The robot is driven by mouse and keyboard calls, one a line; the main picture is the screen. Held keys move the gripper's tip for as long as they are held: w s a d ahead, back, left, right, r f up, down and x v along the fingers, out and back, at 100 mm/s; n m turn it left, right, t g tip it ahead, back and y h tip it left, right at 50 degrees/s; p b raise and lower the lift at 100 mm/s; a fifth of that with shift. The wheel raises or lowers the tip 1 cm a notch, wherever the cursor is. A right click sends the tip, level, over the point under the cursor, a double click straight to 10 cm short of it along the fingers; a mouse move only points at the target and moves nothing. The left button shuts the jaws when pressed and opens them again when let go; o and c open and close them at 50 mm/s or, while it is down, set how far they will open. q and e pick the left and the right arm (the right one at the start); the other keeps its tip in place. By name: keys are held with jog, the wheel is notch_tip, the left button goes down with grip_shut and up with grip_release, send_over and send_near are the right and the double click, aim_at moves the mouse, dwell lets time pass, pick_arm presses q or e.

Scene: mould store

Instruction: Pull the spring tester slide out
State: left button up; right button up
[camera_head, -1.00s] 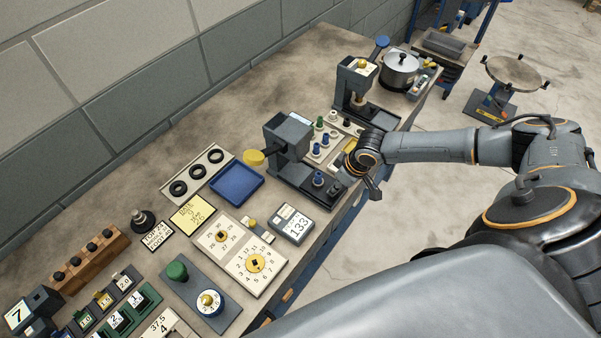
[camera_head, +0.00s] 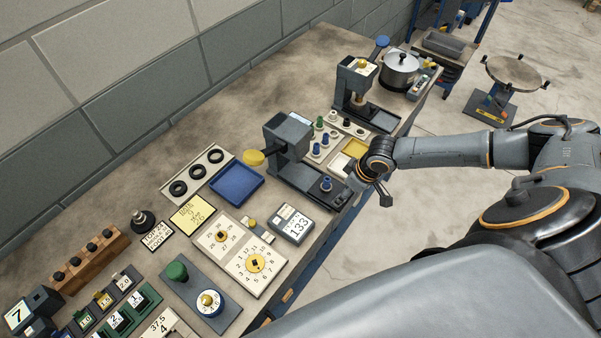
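The nearer grey bench press with a yellow-ended lever, which looks like the spring tester (camera_head: 286,139), stands near the middle of the bench. Its dark flat slide (camera_head: 308,181) reaches toward the bench's front edge, with a small blue piece (camera_head: 326,184) standing on it. My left gripper is not in view.
Behind the slide is a rack of blue, green and white pieces (camera_head: 318,150) and a yellow tray (camera_head: 354,148). A second press (camera_head: 354,82) and a metal pot (camera_head: 399,68) stand farther back. A display box (camera_head: 292,224) and blue tray (camera_head: 237,183) lie on the left side.

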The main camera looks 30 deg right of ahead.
dwell(0.3)
jog(key=shift+r, duration=3.55)
jog(key=shift+a, duration=0.1)
